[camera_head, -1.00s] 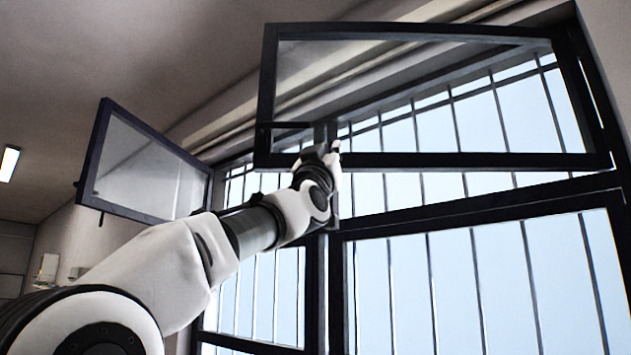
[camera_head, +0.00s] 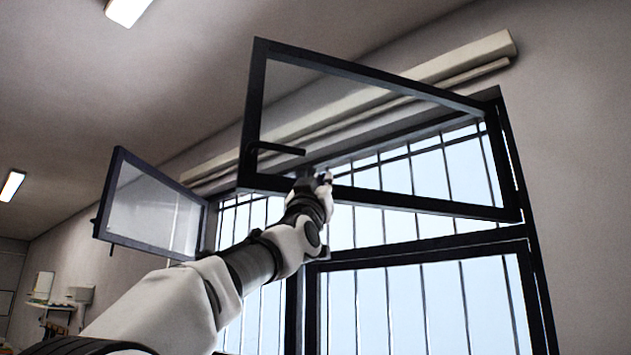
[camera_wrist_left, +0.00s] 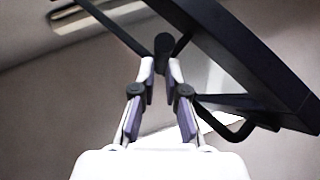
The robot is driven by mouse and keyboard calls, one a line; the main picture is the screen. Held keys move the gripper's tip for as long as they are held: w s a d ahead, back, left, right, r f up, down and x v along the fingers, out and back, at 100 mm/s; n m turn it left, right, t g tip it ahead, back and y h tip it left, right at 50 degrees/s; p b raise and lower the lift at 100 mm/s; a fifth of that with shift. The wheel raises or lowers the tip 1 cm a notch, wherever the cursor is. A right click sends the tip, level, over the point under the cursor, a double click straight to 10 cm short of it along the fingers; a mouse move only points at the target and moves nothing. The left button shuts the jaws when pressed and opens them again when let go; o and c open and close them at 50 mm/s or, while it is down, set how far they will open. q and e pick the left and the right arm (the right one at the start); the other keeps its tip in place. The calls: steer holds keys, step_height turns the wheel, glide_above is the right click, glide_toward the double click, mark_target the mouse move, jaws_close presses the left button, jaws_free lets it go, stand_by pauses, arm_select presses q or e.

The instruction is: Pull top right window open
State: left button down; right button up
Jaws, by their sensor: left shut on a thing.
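The top right window (camera_head: 253,110) is a dark-framed glass pane in the head view. It stands swung out from the wall, open at its left side, with its right side by the window frame. Its dark handle (camera_head: 278,148) sticks out from the left edge. My left gripper (camera_head: 314,178) is raised to the lower left part of this pane. In the left wrist view, the left gripper's fingers (camera_wrist_left: 160,68) are closed around the dark rounded handle end (camera_wrist_left: 164,45). The exact contact is small and partly hidden. My right gripper is in neither view.
The top left window (camera_head: 108,190) also stands open, to the left. The fixed dark frame (camera_head: 420,250) and barred lower window (camera_head: 425,305) lie below and behind. A pale rail (camera_head: 460,58) runs along the wall above. Open air lies left of my arm.

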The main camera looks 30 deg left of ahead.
arm_select(q)
steer(key=shift+r, duration=0.2)
steer(key=c, duration=1.2)
jaws_free()
steer(key=shift+d, duration=0.15)
steer(key=shift+w+d+f, duration=0.1)
steer(key=shift+w+d, duration=0.15)
steer(key=shift+d, duration=0.05)
